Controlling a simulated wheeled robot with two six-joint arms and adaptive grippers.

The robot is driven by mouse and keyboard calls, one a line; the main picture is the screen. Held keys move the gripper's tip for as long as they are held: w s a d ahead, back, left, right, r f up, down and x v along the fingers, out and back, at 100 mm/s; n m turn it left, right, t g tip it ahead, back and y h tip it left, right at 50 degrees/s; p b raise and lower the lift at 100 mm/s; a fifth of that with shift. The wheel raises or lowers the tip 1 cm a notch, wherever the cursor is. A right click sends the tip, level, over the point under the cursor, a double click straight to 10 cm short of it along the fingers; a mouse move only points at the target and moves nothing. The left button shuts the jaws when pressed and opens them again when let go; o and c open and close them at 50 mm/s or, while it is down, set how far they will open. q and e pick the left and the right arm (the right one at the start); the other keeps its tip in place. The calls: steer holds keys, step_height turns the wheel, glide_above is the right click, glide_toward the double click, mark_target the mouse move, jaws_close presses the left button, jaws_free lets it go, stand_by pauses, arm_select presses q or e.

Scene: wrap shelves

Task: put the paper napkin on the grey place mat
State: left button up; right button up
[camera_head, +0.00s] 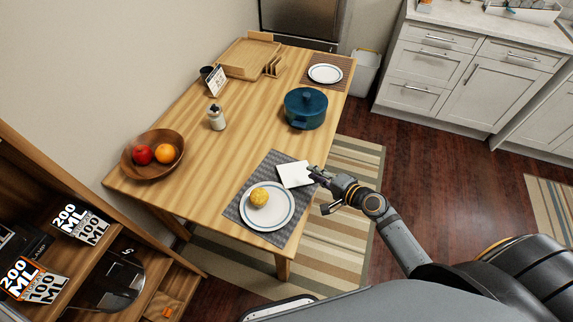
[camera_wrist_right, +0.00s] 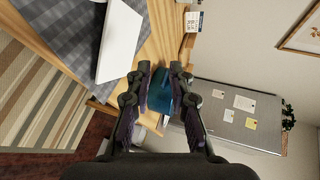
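The white square paper napkin (camera_head: 295,174) is at the far right corner of the grey place mat (camera_head: 262,172), beside the plate. It also shows in the right wrist view (camera_wrist_right: 119,42), over the grey mat (camera_wrist_right: 62,35) and left of the fingers. My right gripper (camera_head: 314,174) is at the napkin's right edge in the head view. In the right wrist view its fingers (camera_wrist_right: 160,75) are apart with nothing held between them; whether they touch the napkin is unclear. My left gripper is out of view.
A white plate (camera_head: 285,208) with a yellow muffin (camera_head: 259,197) sits on the mat. A teal pot (camera_head: 305,110) stands beyond. A wooden fruit bowl (camera_head: 133,168) and a shaker (camera_head: 216,117) stand left. The wooden table (camera_head: 190,200) is clear between them.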

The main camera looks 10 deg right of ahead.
steer(key=s+d+f+n+g+h, duration=0.1)
steer(key=s+d+f+g+h, duration=0.2)
steer(key=f, duration=0.4)
steer(key=s+d+f+n, duration=0.25)
steer(key=s+f, duration=0.25)
steer(key=f, duration=0.3)
steer(key=s+d+f+g+h, duration=0.2)
steer(key=s+d+f, duration=0.2)
steer(key=f, duration=0.3)
steer(key=s+f+n+g, duration=0.2)
steer(key=s+f, duration=0.3)
steer(key=s, duration=0.3)
steer(key=s+a+f+n+g+h, duration=0.1)
steer(key=s+f+n, duration=0.3)
steer(key=s, duration=0.5)
steer(key=s+a+f+n+g+h, duration=0.1)
steer(key=s+f+n+g, duration=0.2)
steer(key=s+f, duration=0.4)
steer(key=shift+s+a+p, duration=0.2)
steer(key=shift+s+p, duration=0.25)
steer(key=shift+s, duration=0.75)
steer(key=shift+r, duration=0.1)
